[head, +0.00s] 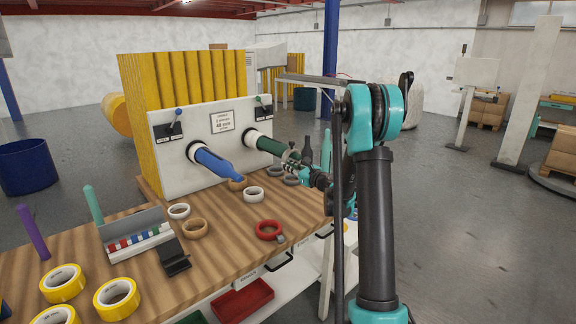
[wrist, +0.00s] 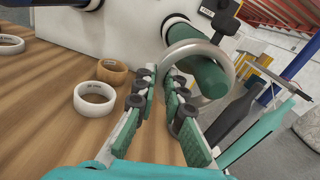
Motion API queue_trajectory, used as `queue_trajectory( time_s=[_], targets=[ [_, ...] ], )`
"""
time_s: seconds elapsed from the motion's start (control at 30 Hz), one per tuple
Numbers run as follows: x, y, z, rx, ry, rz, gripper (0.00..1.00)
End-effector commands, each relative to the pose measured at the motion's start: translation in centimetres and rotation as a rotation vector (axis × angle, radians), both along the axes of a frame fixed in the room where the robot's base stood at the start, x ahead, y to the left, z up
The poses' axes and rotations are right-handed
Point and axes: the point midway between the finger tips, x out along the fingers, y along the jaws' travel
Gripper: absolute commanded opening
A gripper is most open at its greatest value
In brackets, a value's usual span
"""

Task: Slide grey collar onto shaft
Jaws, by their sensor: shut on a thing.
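The grey collar (wrist: 232,67) is a thin ring held by my gripper (wrist: 172,92), whose fingers are shut on its near left edge in the wrist view. The collar lies at the free end of the green shaft (wrist: 207,80), and the shaft's round end shows inside the ring's opening. I cannot tell whether the ring is around the shaft or just in front of it. In the head view the green shaft (head: 268,144) sticks out of the white panel (head: 172,176), with my gripper (head: 291,166) at its tip. The collar is small and partly hidden there.
A blue shaft (head: 213,162) stands out to the left. Dark bottle shapes (wrist: 235,112) stand right of my fingers.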

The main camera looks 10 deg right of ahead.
Motion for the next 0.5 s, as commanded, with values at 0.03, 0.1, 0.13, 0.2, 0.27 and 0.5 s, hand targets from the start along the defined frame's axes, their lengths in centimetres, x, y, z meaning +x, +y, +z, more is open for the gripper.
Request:
queue_trajectory(
  time_s=[0.03,0.1,0.13,0.2,0.27,0.5],
  targets=[
    [0.04,-0.06,-0.20,0.000,0.000,0.000,0.00],
    [0.08,-0.11,-0.46,0.000,0.000,0.000,0.00],
    [0.06,-0.10,-0.45,0.000,0.000,0.000,0.13],
    [0.05,-0.09,-0.42,0.000,0.000,0.000,0.21],
    [0.05,-0.09,-0.42,0.000,0.000,0.000,0.29],
    [0.05,-0.09,-0.41,0.000,0.000,0.000,0.34]
  ],
)
